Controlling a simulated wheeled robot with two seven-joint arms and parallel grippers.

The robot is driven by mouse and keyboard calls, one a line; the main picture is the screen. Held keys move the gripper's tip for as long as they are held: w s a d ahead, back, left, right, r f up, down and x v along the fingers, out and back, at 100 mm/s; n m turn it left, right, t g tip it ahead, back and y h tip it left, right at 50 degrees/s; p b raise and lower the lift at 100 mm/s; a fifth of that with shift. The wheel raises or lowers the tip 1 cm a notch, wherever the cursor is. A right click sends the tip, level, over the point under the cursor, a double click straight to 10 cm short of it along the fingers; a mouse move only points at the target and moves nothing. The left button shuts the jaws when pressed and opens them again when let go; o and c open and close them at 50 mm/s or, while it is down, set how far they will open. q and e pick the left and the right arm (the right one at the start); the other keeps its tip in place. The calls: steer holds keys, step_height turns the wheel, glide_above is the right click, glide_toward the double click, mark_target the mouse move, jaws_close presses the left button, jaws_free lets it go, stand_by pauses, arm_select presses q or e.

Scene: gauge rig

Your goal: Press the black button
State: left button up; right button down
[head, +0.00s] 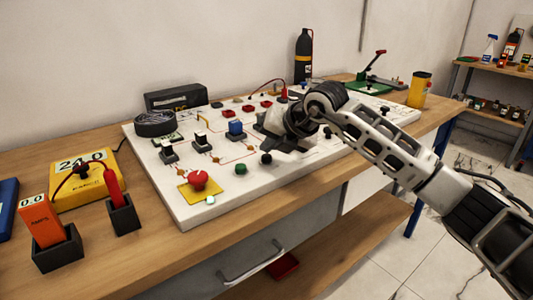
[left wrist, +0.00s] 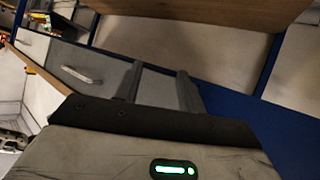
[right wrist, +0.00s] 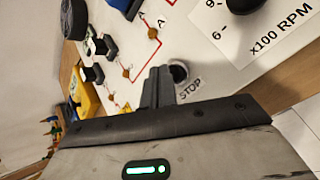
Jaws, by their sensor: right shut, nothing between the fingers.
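The black button (head: 266,158) is on the near part of the white panel (head: 215,212), right of a green button (head: 240,168). In the right wrist view the black button (right wrist: 179,72) has a pale ring and the word STOP beside it. My right gripper (head: 268,147) is shut and empty, low over the panel at the button. In the right wrist view its closed fingertips (right wrist: 160,74) are just left of the button and partly cover its edge; I cannot tell whether they touch. My left gripper (left wrist: 159,72) is open and empty, seen only in the left wrist view.
A red mushroom button (head: 198,180) on a yellow plate, a blue switch (head: 236,129) and other switches stand on the panel. A black dial knob (right wrist: 243,4) is near the right gripper. A yellow meter (head: 88,187) stands left on the wooden bench (head: 150,262).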

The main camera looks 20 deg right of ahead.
mark_target(270, 158)
steer(key=shift+r, duration=0.35)
steer(key=shift+r+p, duration=1.65)
steer(key=shift+r, duration=0.9)
